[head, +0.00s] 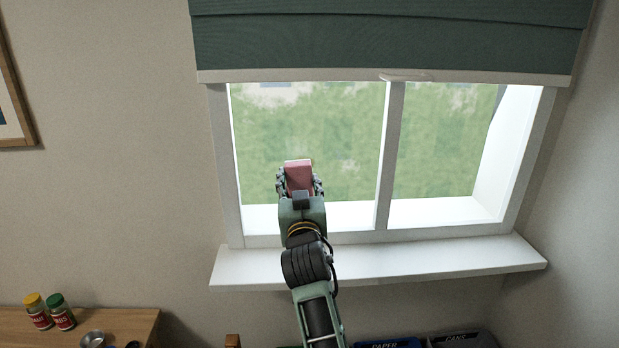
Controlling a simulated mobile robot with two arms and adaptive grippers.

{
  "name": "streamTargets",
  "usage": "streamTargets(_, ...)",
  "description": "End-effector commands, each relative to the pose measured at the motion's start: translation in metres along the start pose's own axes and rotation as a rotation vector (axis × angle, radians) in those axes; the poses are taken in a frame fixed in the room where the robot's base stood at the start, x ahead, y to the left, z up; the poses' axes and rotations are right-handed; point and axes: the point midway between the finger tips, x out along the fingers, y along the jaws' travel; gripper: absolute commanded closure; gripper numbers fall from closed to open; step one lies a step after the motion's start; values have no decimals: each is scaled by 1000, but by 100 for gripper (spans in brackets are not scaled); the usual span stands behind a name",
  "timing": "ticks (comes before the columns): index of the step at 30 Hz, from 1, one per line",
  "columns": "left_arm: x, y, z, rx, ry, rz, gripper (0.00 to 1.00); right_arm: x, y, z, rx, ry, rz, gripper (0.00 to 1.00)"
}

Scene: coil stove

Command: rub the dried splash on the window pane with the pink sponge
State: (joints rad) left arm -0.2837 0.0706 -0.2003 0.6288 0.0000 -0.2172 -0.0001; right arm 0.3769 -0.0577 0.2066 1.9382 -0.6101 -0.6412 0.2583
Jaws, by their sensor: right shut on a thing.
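My right gripper (300,184) is shut on the pink sponge (299,176), with one finger on each side of it. The sponge is upright and has a pale top edge. It is in front of the lower part of the left window pane (310,130); I cannot tell whether it touches the glass. Pale patches show through or on the pane, one just right of the sponge, but I cannot tell a dried splash from the ground outside. The sponge and gripper hide part of the pane. My left gripper is not in view.
A dark green blind (390,40) covers the window's top. A white upright bar (388,150) divides the panes. The white sill (430,262) juts out below. Spice jars (38,312) stand on a wooden top (120,322) at lower left. Bins (462,340) show at the bottom.

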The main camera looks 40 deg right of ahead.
Motion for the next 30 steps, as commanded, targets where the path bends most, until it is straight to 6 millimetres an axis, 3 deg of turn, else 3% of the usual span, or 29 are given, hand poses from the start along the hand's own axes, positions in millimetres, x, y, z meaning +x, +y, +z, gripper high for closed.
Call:
streamTargets(5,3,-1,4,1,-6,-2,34,9,-2,3,-2,1,-2,73)
streamTargets(14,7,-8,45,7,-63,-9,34,41,-1,6,-2,2,-1,73)
streamTargets(18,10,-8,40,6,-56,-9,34,51,-2,8,-1,1,-2,73)
streamTargets(25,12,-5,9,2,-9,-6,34,58,-1,8,-1,0,-2,73)
streamTargets(30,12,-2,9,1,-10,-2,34,58,-1,8,-1,0,-2,73)
